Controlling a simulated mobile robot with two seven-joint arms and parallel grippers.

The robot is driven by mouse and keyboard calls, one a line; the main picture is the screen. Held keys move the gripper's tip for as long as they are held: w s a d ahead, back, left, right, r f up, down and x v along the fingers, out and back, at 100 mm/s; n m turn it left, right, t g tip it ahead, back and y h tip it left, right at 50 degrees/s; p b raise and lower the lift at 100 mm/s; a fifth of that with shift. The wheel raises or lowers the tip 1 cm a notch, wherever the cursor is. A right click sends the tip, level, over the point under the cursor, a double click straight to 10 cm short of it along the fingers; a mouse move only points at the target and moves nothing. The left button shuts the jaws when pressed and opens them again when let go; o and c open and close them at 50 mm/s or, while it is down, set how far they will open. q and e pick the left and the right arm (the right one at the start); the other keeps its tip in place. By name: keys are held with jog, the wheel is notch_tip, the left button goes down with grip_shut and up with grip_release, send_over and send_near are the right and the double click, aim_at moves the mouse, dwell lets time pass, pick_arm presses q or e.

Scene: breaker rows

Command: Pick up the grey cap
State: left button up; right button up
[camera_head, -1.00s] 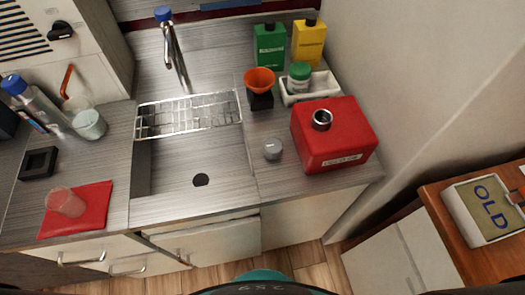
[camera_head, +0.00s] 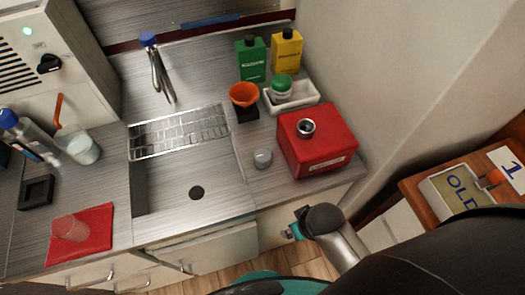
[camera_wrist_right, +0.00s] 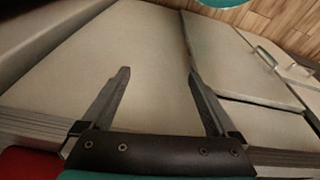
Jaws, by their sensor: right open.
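The grey cap (camera_head: 262,158) stands on the counter between the sink and the red canister (camera_head: 318,140), just left of the canister. The canister's round neck (camera_head: 306,127) is uncovered. In the head view my right arm reaches in from the lower right, with the gripper (camera_head: 292,232) low in front of the counter's front edge, apart from the cap. In the right wrist view the right gripper (camera_wrist_right: 158,90) has its two fingers spread, with nothing between them. The cap is not seen in that view. My left gripper is not in view.
An orange funnel (camera_head: 243,95) on a black stand is behind the cap. A white tray (camera_head: 306,100) holds a green-lidded jar (camera_head: 281,86), with green (camera_head: 251,60) and yellow (camera_head: 287,51) bottles behind. The sink (camera_head: 185,190) is left of the cap. A wooden cabinet (camera_head: 420,205) stands at right.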

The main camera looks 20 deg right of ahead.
jog(key=w+a+r+n+t+y+p, duration=0.1)
jog(key=w+a+r+n+p, duration=0.1)
jog(key=r, duration=0.7)
jog(key=w+a+r+n+y+p, duration=0.1)
jog(key=w+a+r+n, duration=0.1)
jog(key=r, duration=0.7)
jog(key=w+a+r+n+y, duration=0.2)
jog(key=w+a+r+n, duration=0.15)
jog(key=a+n, duration=0.3)
jog(key=n+g+h, duration=0.4)
jog(key=n, duration=2)
send_near(263, 155)
notch_tip(263, 155, down, 5)
jog(key=shift+d+b, duration=0.1)
jog(key=shift+b, duration=0.2)
jog(key=shift+s+f, duration=0.1)
jog(key=shift+f, duration=2.55)
